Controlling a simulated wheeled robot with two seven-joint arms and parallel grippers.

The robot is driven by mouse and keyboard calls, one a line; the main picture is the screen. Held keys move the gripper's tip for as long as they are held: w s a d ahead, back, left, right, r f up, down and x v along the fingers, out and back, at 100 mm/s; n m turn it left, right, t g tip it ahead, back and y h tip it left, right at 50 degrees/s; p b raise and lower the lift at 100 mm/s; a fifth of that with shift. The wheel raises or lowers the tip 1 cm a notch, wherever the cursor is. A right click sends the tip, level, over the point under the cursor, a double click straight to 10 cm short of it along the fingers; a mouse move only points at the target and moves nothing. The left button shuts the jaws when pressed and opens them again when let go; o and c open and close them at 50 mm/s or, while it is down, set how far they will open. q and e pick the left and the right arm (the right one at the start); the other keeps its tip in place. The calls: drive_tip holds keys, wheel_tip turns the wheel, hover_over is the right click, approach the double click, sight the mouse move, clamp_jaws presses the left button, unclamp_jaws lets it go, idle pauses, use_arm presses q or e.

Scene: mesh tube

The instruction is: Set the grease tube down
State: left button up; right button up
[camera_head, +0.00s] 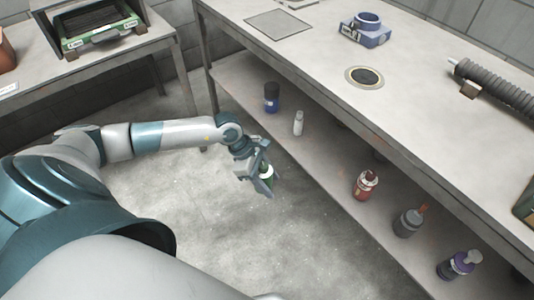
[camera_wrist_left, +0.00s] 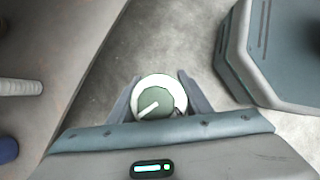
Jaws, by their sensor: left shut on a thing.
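The grease tube (camera_head: 267,173) is a small green and white tube in my left gripper (camera_head: 262,182), at the centre of the head view. In the left wrist view I look at the end of the tube (camera_wrist_left: 155,100), a round white rim with a green centre, between the two fingers. The left gripper is shut on it and holds it in front of the bench's lower shelf (camera_head: 330,180), with floor behind it in the picture. The fingers hide part of the tube. My right gripper is not in view.
Bare shelf lies between the white and red-brown bottles. The bench top (camera_head: 310,60) overhangs the shelf.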

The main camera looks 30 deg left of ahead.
use_arm(q)
drive_tip(key=r+m, duration=0.1)
drive_tip(key=m+g, duration=0.1)
drive_tip(key=shift+w+a+r+m, duration=0.1)
drive_tip(key=shift+w+r+m, duration=0.2)
drive_tip(key=shift+w+r, duration=0.1)
drive_tip(key=w+a+r+m+g+y, duration=0.1)
drive_tip(key=w+a+r+m+g, duration=0.15)
drive_tip(key=r+m, duration=0.6)
drive_tip(key=w+a+r+m+g+y, duration=0.25)
drive_tip(key=r+m, duration=0.25)
drive_tip(key=r, duration=0.7)
drive_tip(key=d+r+m+g+y, duration=0.1)
drive_tip(key=d+r+m, duration=0.1)
drive_tip(key=d, duration=0.4)
drive_tip(key=d+r+m+y, duration=0.1)
drive_tip(key=d+r+m, duration=0.1)
drive_tip(key=d, duration=0.5)
drive_tip(key=shift+r+m+g, duration=0.3)
drive_tip(key=shift+m+g, duration=0.1)
drive_tip(key=shift+m, duration=0.35)
drive_tip(key=shift+a, duration=0.1)
